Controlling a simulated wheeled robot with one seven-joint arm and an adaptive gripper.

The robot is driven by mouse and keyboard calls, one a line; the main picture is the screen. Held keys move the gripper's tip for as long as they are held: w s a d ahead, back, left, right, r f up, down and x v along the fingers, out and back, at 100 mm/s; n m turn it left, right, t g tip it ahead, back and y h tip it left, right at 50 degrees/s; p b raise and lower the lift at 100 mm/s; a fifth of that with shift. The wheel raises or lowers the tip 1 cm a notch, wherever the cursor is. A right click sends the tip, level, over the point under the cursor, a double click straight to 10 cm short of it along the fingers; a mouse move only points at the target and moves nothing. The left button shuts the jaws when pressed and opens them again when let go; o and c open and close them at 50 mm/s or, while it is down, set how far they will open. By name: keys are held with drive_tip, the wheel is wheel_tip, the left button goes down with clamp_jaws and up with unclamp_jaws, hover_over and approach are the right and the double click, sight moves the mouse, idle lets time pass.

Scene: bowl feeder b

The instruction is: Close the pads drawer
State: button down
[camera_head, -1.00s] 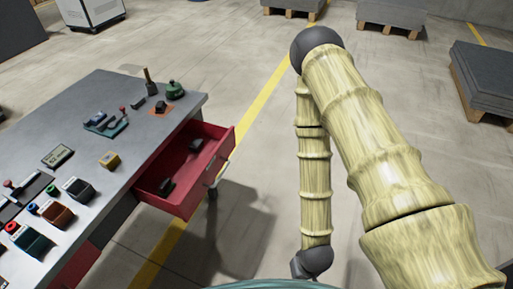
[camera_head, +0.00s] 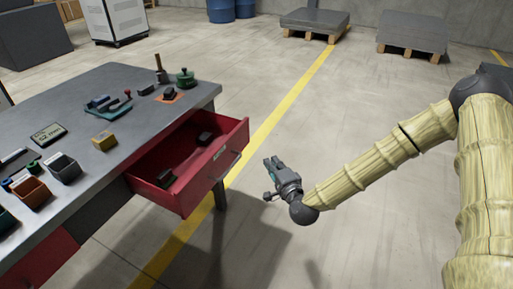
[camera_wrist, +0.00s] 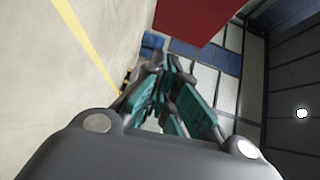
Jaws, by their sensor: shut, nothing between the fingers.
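The red drawer (camera_head: 212,185) stands pulled out from the grey workbench (camera_head: 135,85), with a label and a handle (camera_head: 228,168) on its front. In the wrist view the teal-and-grey fingers (camera_wrist: 166,75) are shut and empty. A red surface (camera_wrist: 200,18) shows at the top of the wrist view, probably the drawer.
The bench top carries a yellow block (camera_head: 104,140), small bins (camera_head: 64,168), a green weight-like item (camera_head: 185,77) and a card (camera_head: 47,134). The floor right of the drawer is clear. Pallets with grey stacks (camera_head: 412,36) stand far back.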

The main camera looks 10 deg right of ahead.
drive_tip(key=w+a+r+m+t, duration=0.1)
drive_tip(key=w+a, duration=0.2)
drive_tip(key=w, duration=1)
drive_tip(key=shift+w+a+r, duration=0.2)
drive_tip(key=shift+w+r, duration=0.1)
